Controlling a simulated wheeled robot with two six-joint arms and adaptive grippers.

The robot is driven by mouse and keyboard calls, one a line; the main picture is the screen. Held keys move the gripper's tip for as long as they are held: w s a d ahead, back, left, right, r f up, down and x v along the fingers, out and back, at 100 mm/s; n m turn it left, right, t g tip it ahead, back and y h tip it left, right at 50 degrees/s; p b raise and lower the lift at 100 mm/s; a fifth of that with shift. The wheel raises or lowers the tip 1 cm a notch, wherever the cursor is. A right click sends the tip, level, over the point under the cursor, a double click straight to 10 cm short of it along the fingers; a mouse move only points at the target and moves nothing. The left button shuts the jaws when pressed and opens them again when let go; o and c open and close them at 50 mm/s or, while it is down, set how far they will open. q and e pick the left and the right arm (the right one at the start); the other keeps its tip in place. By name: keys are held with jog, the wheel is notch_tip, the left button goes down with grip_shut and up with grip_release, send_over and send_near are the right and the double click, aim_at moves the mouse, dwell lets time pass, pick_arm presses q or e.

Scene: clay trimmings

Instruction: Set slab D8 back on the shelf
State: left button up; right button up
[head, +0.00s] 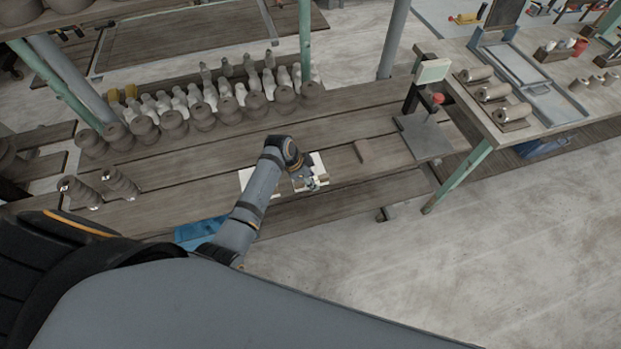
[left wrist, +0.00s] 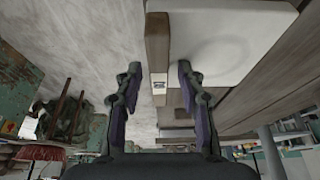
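My left gripper (head: 309,182) is over the front part of the wooden shelf, at pale pieces. In the left wrist view the gripper (left wrist: 158,82) is open, with its two fingers on either side of a narrow brown slab edge (left wrist: 157,45). A small gap shows on each side of that edge. The edge bears a small white tag (left wrist: 159,87), too small to read, so I cannot confirm it is D8. A pale flat board (left wrist: 225,45) lies right beside the edge. My right gripper is not in view.
Rows of clay pots (head: 173,124) and pale bottles stand along the back of the shelf (head: 200,160). A small brown block (head: 363,150) lies right of my gripper. A stand with a grey plate (head: 425,137) is farther right. Open floor lies in front.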

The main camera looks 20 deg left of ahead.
pick_arm(q)
jog(key=shift+a+r, duration=0.15)
jog(key=shift+r, duration=0.25)
jog(key=b+v, duration=0.1)
jog(key=v, duration=1)
jog(key=shift+r, duration=0.25)
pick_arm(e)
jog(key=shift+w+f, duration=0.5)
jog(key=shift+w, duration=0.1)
pick_arm(q)
jog(key=shift+s, duration=0.15)
